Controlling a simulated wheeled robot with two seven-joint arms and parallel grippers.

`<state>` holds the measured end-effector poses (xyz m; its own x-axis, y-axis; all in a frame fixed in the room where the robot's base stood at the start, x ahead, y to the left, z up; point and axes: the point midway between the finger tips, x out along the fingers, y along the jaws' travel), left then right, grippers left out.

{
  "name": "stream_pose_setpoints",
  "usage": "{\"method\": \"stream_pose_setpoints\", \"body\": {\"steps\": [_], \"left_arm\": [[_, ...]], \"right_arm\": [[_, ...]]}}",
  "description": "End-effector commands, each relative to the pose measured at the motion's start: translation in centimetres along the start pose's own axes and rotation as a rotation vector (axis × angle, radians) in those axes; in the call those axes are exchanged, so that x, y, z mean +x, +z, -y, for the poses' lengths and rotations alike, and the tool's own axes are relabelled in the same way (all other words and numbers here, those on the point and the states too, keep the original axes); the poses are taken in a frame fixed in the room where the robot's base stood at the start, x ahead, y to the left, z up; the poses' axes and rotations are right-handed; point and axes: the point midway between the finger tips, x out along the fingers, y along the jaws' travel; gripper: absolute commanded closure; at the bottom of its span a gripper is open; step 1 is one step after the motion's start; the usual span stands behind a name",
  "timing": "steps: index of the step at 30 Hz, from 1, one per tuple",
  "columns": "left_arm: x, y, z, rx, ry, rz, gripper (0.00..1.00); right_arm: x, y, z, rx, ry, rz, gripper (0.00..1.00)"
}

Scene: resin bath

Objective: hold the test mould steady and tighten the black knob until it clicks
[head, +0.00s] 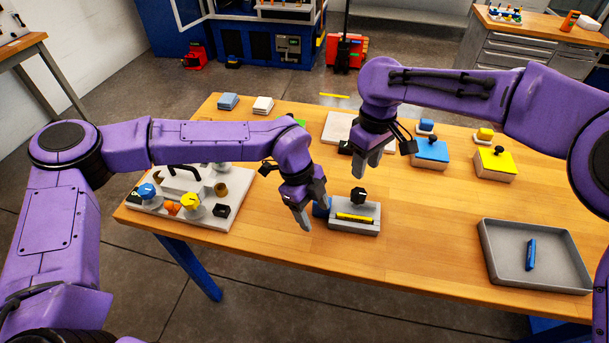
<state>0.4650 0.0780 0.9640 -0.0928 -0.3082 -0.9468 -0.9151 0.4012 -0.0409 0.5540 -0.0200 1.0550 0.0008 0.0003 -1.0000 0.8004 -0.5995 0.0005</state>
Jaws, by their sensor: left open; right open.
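The test mould appears to be the small grey block (368,229) near the middle of the table, with a yellow strip along its front. A black knob (358,195) stands up at its back. My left gripper (312,211) is open just left of the block, fingers pointing down. A small blue piece (322,208) shows between its fingers and the block; whether they touch it is unclear. My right gripper (367,165) is open and empty, above and behind the knob, apart from it, fingers pointing down. It partly hides a pale plate behind.
A grey tray (490,255) holding a blue marker (531,255) lies at the right. A pale board (225,225) with coloured knobs is at the left. The table's front middle is clear.

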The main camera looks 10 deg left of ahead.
Motion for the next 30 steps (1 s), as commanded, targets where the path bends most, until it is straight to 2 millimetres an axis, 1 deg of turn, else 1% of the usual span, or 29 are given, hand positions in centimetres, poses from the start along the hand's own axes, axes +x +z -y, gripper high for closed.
{"method": "stream_pose_setpoints", "body": {"steps": [1, 3, 4, 6, 9, 11, 13, 18, 21, 25, 30], "left_arm": [[-1.5, 1.3, 1.6, -0.126, -0.038, -0.015, 0.36], [-3.1, 2.6, 3.1, -0.266, -0.078, -0.033, 0.36], [-3.7, 3.1, 3.5, -0.314, -0.09, -0.04, 0.36], [-4.6, 3.8, 4.3, -0.39, -0.11, -0.052, 0.36], [-4.7, 4.2, 4.7, -0.435, -0.118, -0.059, 0.36], [-4.0, 4.3, 4.8, -0.438, -0.118, -0.059, 0.36], [-2.8, 4.2, 4.9, -0.436, -0.116, -0.059, 0.36], [1.0, 4.0, 5.3, -0.434, -0.115, -0.059, 0.36], [2.9, 3.9, 5.6, -0.431, -0.117, -0.058, 0.36], [4.6, 3.9, 5.8, -0.432, -0.118, -0.058, 0.36], [5.4, 3.9, 5.9, -0.431, -0.119, -0.057, 0.36]], "right_arm": [[0.0, 0.0, 0.0, 0.0, 0.0, 0.0, 0.57], [0.0, 0.0, 0.0, 0.001, 0.0, 0.0, 0.57], [0.0, 0.0, 0.0, 0.001, 0.0, 0.0, 0.57], [0.0, 0.0, 0.0, 0.001, 0.0, 0.0, 0.57], [0.0, 0.1, 0.0, 0.001, 0.0, 0.0, 0.57], [0.0, 0.1, 0.0, 0.001, 0.0, 0.0, 0.57], [0.0, 0.1, 0.0, 0.001, 0.0, 0.0, 0.57], [0.0, 0.0, 0.0, 0.001, 0.0, 0.0, 0.57], [0.0, 0.0, 0.0, 0.001, 0.0, 0.0, 0.57], [0.0, 0.0, 0.0, 0.0, 0.0, 0.0, 0.57], [0.0, 0.0, 0.0, 0.001, 0.0, 0.0, 0.57]]}}
